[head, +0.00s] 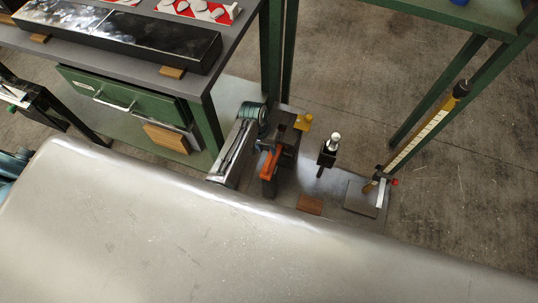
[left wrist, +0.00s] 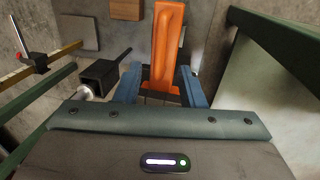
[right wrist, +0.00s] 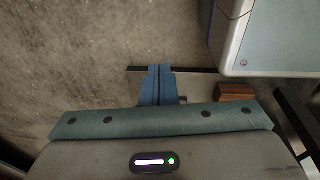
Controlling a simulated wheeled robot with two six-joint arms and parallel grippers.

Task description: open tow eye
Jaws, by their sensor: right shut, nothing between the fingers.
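An orange handle (head: 268,172) stands up from the dark hardware on the low grey bench, which I take to be part of the tow eye. In the left wrist view the orange handle (left wrist: 168,45) lies between the two blue fingers. My left gripper (head: 276,150), also in that view (left wrist: 160,76), is open around it, with a small gap visible beside the left-hand finger. The handle's lower end is partly hidden. A black square tube with a silver ball (head: 327,155) is to the right, also in the left wrist view (left wrist: 100,77). My right gripper (right wrist: 159,82) is shut and empty.
A yellow measuring stick (head: 425,130) leans at the right. A wood block (head: 310,205) and a grey plate (head: 361,197) lie on the low bench. A green-legged workbench (head: 120,55) is at upper left. A large pale panel (head: 230,240) fills the foreground.

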